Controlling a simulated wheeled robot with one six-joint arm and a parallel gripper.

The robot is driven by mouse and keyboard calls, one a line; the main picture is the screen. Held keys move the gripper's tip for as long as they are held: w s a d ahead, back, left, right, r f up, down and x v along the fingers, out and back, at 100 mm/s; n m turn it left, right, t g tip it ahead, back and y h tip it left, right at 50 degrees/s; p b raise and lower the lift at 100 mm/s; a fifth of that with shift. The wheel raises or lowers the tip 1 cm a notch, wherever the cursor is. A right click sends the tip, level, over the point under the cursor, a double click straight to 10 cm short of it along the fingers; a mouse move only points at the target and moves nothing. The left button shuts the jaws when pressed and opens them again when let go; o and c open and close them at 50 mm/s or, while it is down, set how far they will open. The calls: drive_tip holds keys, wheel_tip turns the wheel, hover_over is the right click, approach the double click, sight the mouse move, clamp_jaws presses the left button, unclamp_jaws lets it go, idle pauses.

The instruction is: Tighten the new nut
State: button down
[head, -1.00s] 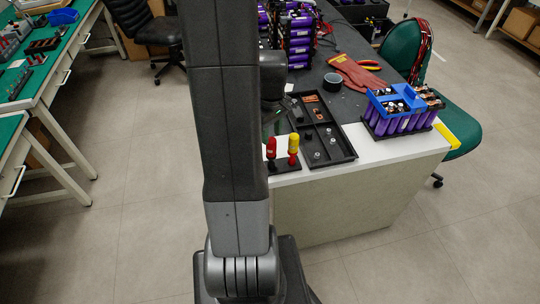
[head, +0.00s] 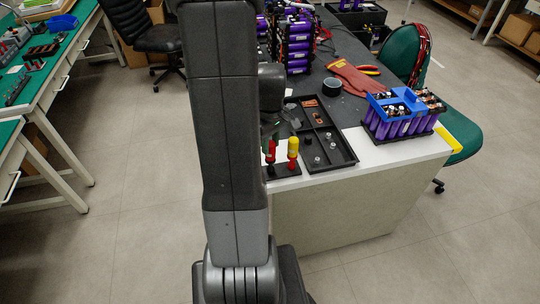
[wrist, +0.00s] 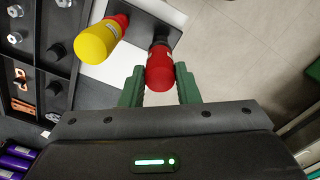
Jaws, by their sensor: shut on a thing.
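A red-handled driver (wrist: 160,68) stands in a dark holder at the bench's near corner; it also shows in the head view (head: 271,151). My gripper (wrist: 160,82) has its green fingers on both sides of the red handle and is shut on it. A yellow-handled driver (head: 293,148) stands beside it. A black tray (head: 346,157) holds several small metal parts in compartments; I cannot tell which is the new nut. A battery module (head: 400,126) with purple cells and a blue frame sits at the bench's right end.
Red gloves (head: 352,78), pliers and a black tape roll (head: 331,85) lie farther back on the bench. Taller purple cell stacks (head: 297,48) stand behind. A green chair (head: 408,55) is at the right. The floor in front is clear.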

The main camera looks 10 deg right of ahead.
drive_tip(key=shift+r+p, duration=1.9)
drive_tip(key=shift+r, duration=0.7)
drive_tip(key=shift+s+f, duration=0.1)
drive_tip(key=shift+f, duration=0.05)
